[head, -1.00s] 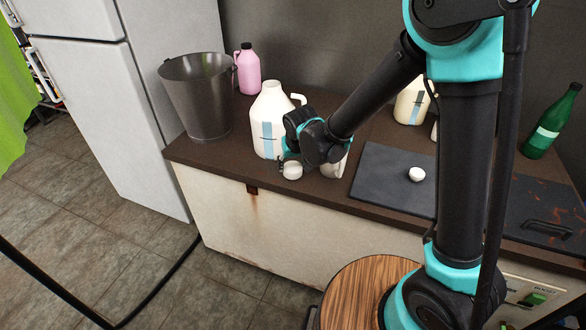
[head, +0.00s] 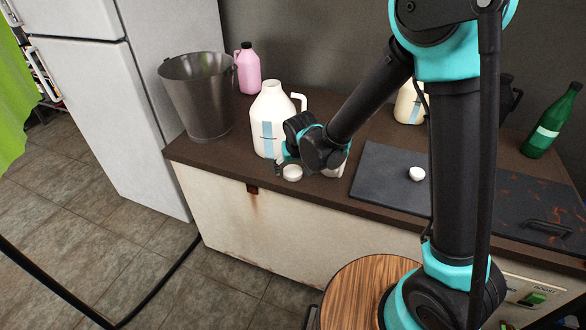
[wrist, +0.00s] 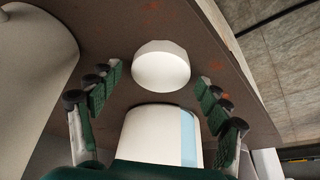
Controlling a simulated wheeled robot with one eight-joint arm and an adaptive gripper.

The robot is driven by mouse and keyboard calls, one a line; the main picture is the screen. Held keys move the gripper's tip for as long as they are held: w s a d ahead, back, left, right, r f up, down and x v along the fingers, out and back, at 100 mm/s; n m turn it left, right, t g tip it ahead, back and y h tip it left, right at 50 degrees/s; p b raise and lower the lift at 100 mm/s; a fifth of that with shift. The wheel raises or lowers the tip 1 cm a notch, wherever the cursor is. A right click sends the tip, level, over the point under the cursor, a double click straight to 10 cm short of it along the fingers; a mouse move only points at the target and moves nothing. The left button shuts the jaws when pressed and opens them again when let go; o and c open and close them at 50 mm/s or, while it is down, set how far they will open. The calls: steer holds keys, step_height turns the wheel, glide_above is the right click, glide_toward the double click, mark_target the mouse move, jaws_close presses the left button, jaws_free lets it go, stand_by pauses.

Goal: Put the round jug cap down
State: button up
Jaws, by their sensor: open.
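A round white cap (head: 292,172) lies on the brown counter (head: 232,165) near its front edge. In the wrist view the cap (wrist: 161,65) sits on the brown surface between and beyond my two rows of green finger pads, with a gap on each side. My gripper (head: 284,163) is open, low over the counter at the cap; the wrist view shows its spread fingers (wrist: 160,95). A large white jug (head: 268,125) with a blue stripe stands just behind the gripper. A smaller white container (head: 337,168) with a blue stripe, partly hidden by my wrist, also shows in the wrist view (wrist: 155,135).
A second round white cap (head: 416,173) lies on a dark mat (head: 385,185) to the right. A metal bucket (head: 197,95) and a pink jug (head: 247,70) stand at the back left. A green bottle (head: 551,122) stands at the right.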

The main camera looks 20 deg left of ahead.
steer(key=shift+r, duration=0.1)
steer(key=v, duration=1.2)
steer(key=shift+s, duration=0.1)
